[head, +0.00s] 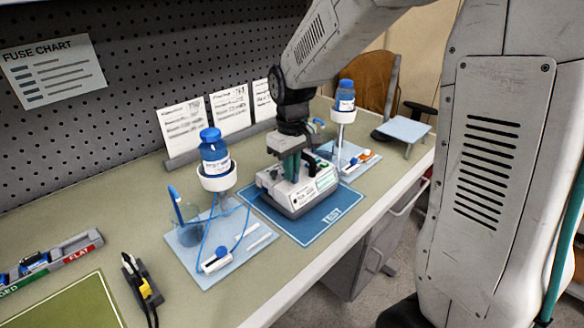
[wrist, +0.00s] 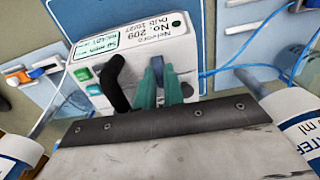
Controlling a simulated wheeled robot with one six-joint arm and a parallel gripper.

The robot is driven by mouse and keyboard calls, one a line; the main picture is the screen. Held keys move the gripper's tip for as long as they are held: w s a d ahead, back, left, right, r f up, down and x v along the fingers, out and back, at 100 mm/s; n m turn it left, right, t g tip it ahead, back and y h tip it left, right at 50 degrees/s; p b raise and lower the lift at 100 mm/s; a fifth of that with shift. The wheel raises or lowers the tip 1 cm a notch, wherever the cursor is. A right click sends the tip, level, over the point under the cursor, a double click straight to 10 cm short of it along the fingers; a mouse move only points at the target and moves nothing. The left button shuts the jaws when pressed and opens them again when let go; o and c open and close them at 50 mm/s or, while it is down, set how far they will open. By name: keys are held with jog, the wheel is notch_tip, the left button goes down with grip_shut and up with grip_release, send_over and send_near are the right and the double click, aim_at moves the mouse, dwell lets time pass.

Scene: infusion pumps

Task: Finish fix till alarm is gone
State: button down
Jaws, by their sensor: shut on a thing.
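A white pump unit (head: 315,197) stands on the blue mat marked TEST (head: 325,222). In the wrist view the pump (wrist: 195,55) carries a label with "No. 209" and a small green label. My gripper (head: 291,168) is over the pump, pointing down. In the wrist view its two teal fingers (wrist: 158,85) are closed on a small dark-blue part (wrist: 157,66) at the pump. Whether this part is seated or loose I cannot tell. A black curved handle (wrist: 114,85) is just left of the fingers. I cannot make out an alarm light.
Blue-capped bottles stand on stands left (head: 214,150) and right (head: 345,97) of the pump, with tubing and light-blue trays. A FUSE CHART (head: 52,68) hangs on the pegboard. A red-and-green rack (head: 60,258) and a yellow-black tool (head: 144,287) lie front left.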

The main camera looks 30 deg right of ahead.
jog(key=c, duration=1.5)
grip_release()
jog(key=shift+r, duration=0.1)
notch_tip(320, 180, up, 8)
jog(key=shift+f, duration=0.15)
jog(key=s+a+r+m+t, duration=0.1)
jog(key=s+r+m, duration=0.1)
jog(key=s, duration=2.3)
jog(key=shift+s+r+m, duration=0.2)
jog(key=shift+s+m, duration=0.15)
jog(key=shift+m, duration=0.35)
